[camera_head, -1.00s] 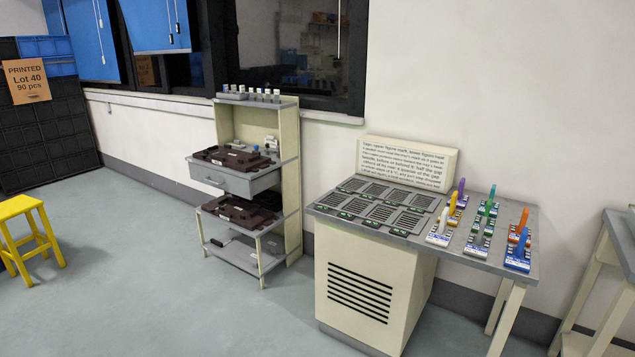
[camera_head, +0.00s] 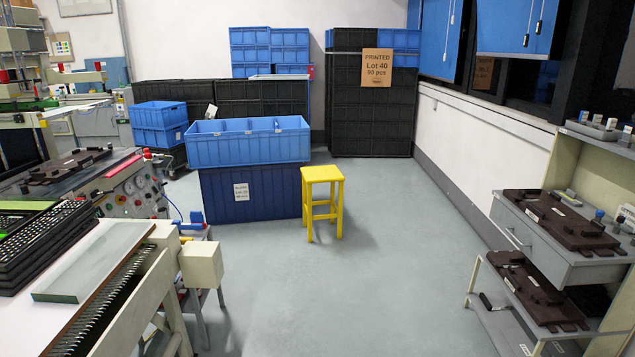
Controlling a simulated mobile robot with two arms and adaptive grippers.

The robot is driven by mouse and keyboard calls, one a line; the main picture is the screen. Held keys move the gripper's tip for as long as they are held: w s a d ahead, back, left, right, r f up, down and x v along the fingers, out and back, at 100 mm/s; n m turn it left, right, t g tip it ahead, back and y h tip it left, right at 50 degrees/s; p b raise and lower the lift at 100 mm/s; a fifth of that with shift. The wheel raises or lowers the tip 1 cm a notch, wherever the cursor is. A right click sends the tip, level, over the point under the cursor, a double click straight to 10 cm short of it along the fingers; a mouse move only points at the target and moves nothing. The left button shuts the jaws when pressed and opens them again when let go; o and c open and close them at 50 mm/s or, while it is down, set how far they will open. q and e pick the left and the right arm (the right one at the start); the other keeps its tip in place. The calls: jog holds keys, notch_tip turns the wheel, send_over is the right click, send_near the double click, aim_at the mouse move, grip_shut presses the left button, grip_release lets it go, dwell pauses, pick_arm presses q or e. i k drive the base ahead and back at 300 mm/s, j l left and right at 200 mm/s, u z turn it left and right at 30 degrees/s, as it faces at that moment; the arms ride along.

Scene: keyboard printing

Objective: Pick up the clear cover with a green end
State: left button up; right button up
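A flat, pale, clear-looking cover (camera_head: 98,260) lies on the white table (camera_head: 38,325) at the lower left. Its near end shows a thin green edge. It lies to the right of a stack of dark keyboard-like pieces (camera_head: 40,245), some with green parts. I cannot tell whether the cover touches the stack. Neither of my grippers is in view.
A machine with a control panel (camera_head: 135,192) stands behind the table. A blue crate (camera_head: 248,150) sits on a dark blue one, beside a yellow stool (camera_head: 322,200). A shelf unit with brown plates (camera_head: 560,220) stands at the right. The grey floor between is clear.

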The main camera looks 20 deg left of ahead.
aim_at(70, 283)
jog(key=i+j+u, duration=0.1)
jog(key=i+u, duration=0.55)
jog(key=u, duration=0.15)
jog(key=i+l+u, duration=0.1)
jog(key=i+u, duration=0.3)
jog(key=i+l+u, duration=0.2)
jog(key=u, duration=0.25)
jog(key=i+l+u, duration=0.4)
jog(key=k+j, duration=0.1)
